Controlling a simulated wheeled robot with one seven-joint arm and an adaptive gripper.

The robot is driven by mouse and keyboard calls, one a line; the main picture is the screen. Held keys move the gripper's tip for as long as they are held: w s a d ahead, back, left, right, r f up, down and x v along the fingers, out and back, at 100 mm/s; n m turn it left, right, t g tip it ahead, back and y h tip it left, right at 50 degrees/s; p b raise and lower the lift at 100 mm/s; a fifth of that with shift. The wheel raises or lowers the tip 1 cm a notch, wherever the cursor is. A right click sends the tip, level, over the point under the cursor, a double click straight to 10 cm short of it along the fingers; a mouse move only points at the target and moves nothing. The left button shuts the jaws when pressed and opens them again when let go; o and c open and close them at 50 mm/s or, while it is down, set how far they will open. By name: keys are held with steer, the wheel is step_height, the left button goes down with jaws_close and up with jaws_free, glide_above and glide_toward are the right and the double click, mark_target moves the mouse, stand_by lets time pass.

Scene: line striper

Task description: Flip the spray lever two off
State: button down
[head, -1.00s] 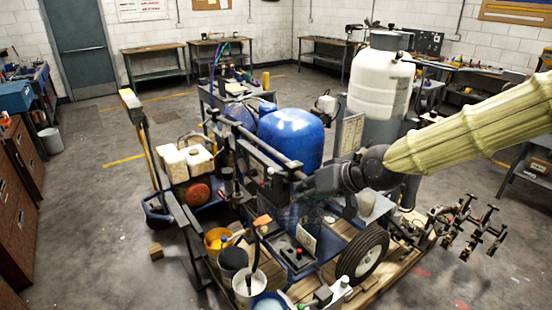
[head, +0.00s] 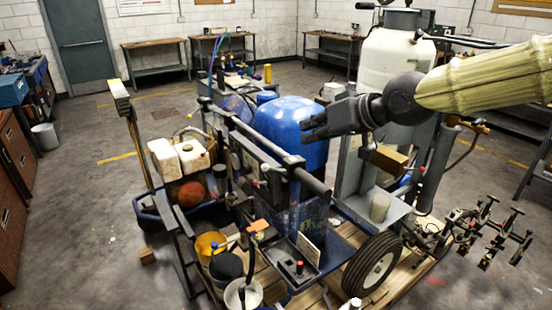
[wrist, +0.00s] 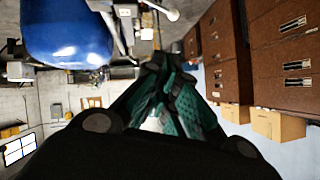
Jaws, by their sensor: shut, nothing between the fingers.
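The line striper is a blue-framed machine with a large blue tank (head: 290,128), which also shows in the wrist view (wrist: 68,30). A dark handlebar (head: 262,150) runs along its near side. A small dark control box (head: 292,262) with a red button sits low at the front. I cannot make out spray lever two for certain. My gripper (head: 306,126) is high, in front of the blue tank in the head view, above the handlebar and apart from the control box. Its fingers (wrist: 165,85) are together and empty in the wrist view.
A tall white tank (head: 392,68) stands behind my arm. Buckets, including a yellow one (head: 208,245), stand at the front. A black wheel (head: 372,264) is at the right. Open floor (head: 90,215) lies to the left.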

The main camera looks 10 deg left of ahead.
steer(key=p, duration=0.4)
glide_above(274, 170)
steer(key=s+d, duration=0.1)
steer(key=shift+f, duration=3.25)
steer(key=shift+s+a+f+p, duration=0.1)
steer(key=shift+a+f+p, duration=0.15)
steer(key=shift+f, duration=0.35)
steer(key=shift+s+a+f+p, duration=0.1)
steer(key=shift+a+f+p, duration=0.1)
steer(key=shift+f, duration=0.35)
